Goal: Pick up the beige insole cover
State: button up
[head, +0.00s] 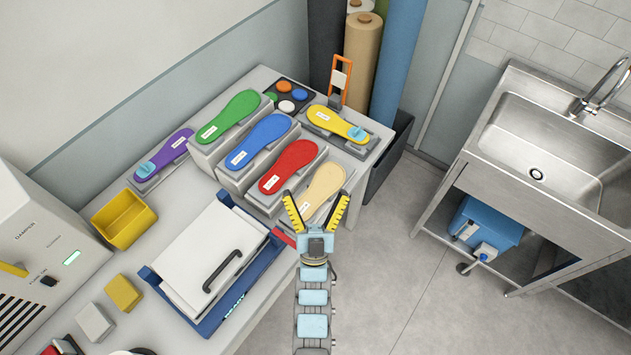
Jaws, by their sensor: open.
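The beige insole cover (326,182) lies on a grey block at the right end of a row of insoles, near the table's right edge. Its lower part is partly hidden by my gripper. My gripper (317,207) is open, with its two yellow fingers spread, one to each side of the beige insole's lower end as seen from above. Nothing shows between the fingers other than the insole and block beneath. Whether the fingers touch the insole cannot be told from this view.
A red insole (288,166) lies just left of the beige one, with blue (258,141) and green (228,116) insoles beyond. A yellow insole (338,123) sits behind. A blue-framed box with a white handled lid (212,257) stands left of my arm.

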jog(key=w+f+m+g+p, duration=0.1)
jog(key=w+f+g, duration=0.15)
jog(key=w, duration=0.55)
jog(key=w+f+m+g+p, duration=0.1)
jog(key=w+g, duration=0.3)
jog(key=w, duration=0.4)
jog(key=w+f+g, duration=0.3)
jog(key=w+f, duration=0.2)
jog(key=w, duration=0.1)
jog(key=m+g+y, duration=0.1)
jog(key=m+g, duration=0.2)
jog(key=g, duration=1.5)
send_over(313, 198)
jog(key=f, duration=0.2)
jog(key=shift+f+p, duration=0.3)
jog(key=shift+f, duration=5.65)
jog(key=shift+f, duration=0.2)
